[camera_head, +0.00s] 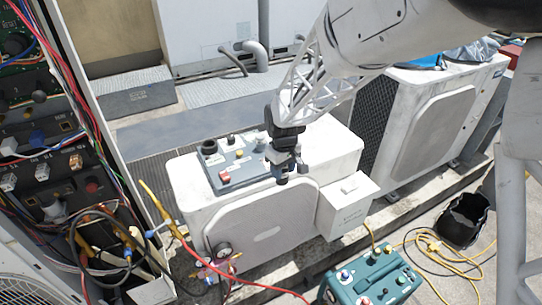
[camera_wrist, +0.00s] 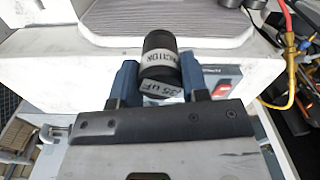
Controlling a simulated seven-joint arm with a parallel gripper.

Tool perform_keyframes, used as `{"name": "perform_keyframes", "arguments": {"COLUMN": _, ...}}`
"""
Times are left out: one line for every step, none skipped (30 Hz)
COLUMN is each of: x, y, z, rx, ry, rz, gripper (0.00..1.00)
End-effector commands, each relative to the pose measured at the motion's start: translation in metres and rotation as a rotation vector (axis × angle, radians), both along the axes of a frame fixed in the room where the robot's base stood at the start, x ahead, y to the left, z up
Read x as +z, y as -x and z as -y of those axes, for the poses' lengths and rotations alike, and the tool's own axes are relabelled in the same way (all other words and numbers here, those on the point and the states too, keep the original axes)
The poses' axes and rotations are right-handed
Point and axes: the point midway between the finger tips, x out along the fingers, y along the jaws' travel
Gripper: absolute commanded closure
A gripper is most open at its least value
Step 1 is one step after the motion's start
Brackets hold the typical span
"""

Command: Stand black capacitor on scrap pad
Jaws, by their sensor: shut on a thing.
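My gripper (camera_head: 284,172) is shut on the black capacitor, above the front top edge of the white condenser unit. In the wrist view my blue fingers (camera_wrist: 168,85) are on either side of the black capacitor (camera_wrist: 158,42), which has a pale label and a grey end marked "35 uF". It looks tilted in that view. A blue-grey panel (camera_head: 240,183) lies on the condenser's top, left of my gripper, with a red switch and dark round parts. I cannot tell which surface is the scrap pad.
The white condenser (camera_head: 180,184) has a white box (camera_head: 345,212) at its right. An open cabinet with wires (camera_head: 60,150) stands at left. A red hose (camera_head: 195,258) and teal case (camera_head: 372,280) are in front. The condenser's top right is mostly clear.

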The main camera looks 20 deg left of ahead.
Motion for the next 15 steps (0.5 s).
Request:
{"name": "perform_keyframes", "arguments": {"x": -0.001, "y": -0.003, "z": -0.002, "rx": 0.0, "ry": 0.0, "rz": 0.0, "gripper": 0.84}}
{"name": "perform_keyframes", "arguments": {"x": -0.001, "y": -0.006, "z": -0.003, "rx": 0.0, "ry": 0.0, "rz": 0.0, "gripper": 0.84}}
{"name": "perform_keyframes", "arguments": {"x": -0.001, "y": -0.009, "z": -0.005, "rx": 0.0, "ry": 0.0, "rz": 0.0, "gripper": 0.84}}
{"name": "perform_keyframes", "arguments": {"x": -0.002, "y": -0.012, "z": -0.007, "rx": 0.0, "ry": 0.0, "rz": 0.0, "gripper": 0.84}}
{"name": "perform_keyframes", "arguments": {"x": -0.002, "y": -0.015, "z": -0.009, "rx": 0.0, "ry": 0.0, "rz": 0.0, "gripper": 0.84}}
{"name": "perform_keyframes", "arguments": {"x": -0.003, "y": -0.02, "z": -0.012, "rx": 0.0, "ry": 0.0, "rz": 0.0, "gripper": 0.84}}
{"name": "perform_keyframes", "arguments": {"x": -0.003, "y": -0.024, "z": -0.014, "rx": 0.0, "ry": 0.0, "rz": 0.0, "gripper": 0.84}}
{"name": "perform_keyframes", "arguments": {"x": -0.003, "y": -0.027, "z": -0.016, "rx": 0.0, "ry": 0.0, "rz": 0.0, "gripper": 0.84}}
{"name": "perform_keyframes", "arguments": {"x": -0.004, "y": -0.032, "z": -0.019, "rx": 0.0, "ry": 0.0, "rz": 0.0, "gripper": 0.84}}
{"name": "perform_keyframes", "arguments": {"x": -0.004, "y": -0.036, "z": -0.021, "rx": 0.0, "ry": -0.001, "rz": 0.001, "gripper": 0.84}}
{"name": "perform_keyframes", "arguments": {"x": -0.005, "y": -0.04, "z": -0.024, "rx": 0.0, "ry": 0.0, "rz": 0.0, "gripper": 0.84}}
{"name": "perform_keyframes", "arguments": {"x": -0.005, "y": -0.044, "z": -0.026, "rx": 0.0, "ry": 0.0, "rz": 0.0, "gripper": 0.84}}
{"name": "perform_keyframes", "arguments": {"x": -0.006, "y": -0.048, "z": -0.029, "rx": 0.0, "ry": 0.0, "rz": 0.0, "gripper": 0.84}}
{"name": "perform_keyframes", "arguments": {"x": -0.006, "y": -0.052, "z": -0.031, "rx": 0.0, "ry": 0.0, "rz": 0.0, "gripper": 0.84}}
{"name": "perform_keyframes", "arguments": {"x": -0.007, "y": -0.056, "z": -0.034, "rx": 0.0, "ry": 0.0, "rz": 0.0, "gripper": 0.84}}
